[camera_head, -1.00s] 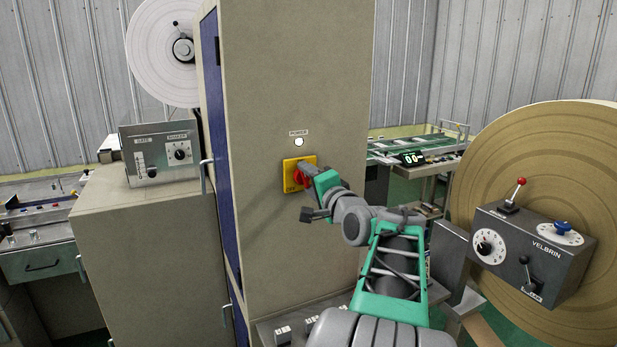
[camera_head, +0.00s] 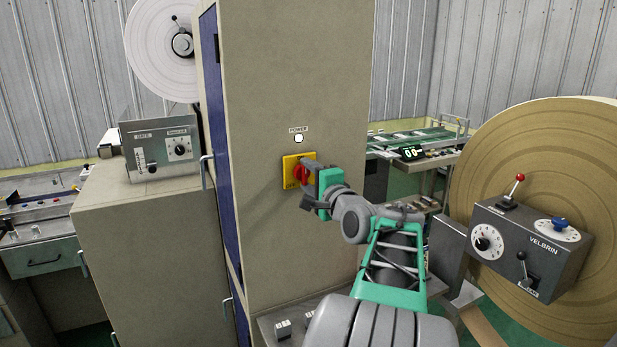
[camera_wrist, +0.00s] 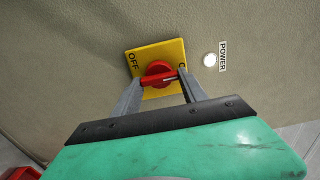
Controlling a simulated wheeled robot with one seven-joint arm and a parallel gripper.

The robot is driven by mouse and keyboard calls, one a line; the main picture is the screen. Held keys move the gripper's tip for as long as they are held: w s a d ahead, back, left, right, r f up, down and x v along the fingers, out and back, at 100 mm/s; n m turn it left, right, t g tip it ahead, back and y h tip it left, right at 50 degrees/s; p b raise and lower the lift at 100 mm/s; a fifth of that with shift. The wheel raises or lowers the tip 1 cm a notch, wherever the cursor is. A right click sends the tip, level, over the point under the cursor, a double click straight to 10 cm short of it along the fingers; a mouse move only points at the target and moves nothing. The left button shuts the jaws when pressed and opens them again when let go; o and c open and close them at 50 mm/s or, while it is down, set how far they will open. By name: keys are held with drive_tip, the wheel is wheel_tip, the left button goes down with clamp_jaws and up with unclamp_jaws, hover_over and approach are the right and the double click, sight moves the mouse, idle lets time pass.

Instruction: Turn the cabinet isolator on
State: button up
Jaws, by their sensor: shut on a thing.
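The isolator is a red rotary knob (camera_head: 301,174) on a yellow plate (camera_head: 290,180) on the front of the tall beige cabinet (camera_head: 290,80). My gripper (camera_wrist: 159,84) is shut on the red knob, one finger at each end of it. In the wrist view, the knob (camera_wrist: 156,73) lies nearly sideways, its white mark toward the right end, where a finger partly hides a label starting with O. The OFF label is at the plate's left in that view. A pale round POWER lamp (camera_head: 299,138) sits above the plate; I cannot tell if it is lit.
A grey control box (camera_head: 530,245) and a large brown roll (camera_head: 560,140) stand on the right. A lower cabinet (camera_head: 150,240) with a dial box (camera_head: 160,150) is on the left.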

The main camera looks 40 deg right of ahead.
drive_tip(key=o, duration=1.4)
drive_tip(key=shift+c, duration=0.2)
drive_tip(key=b+v, duration=0.2)
drive_tip(key=v, duration=0.5)
drive_tip(key=shift+s+a, duration=0.2)
drive_tip(key=shift+s, duration=0.2)
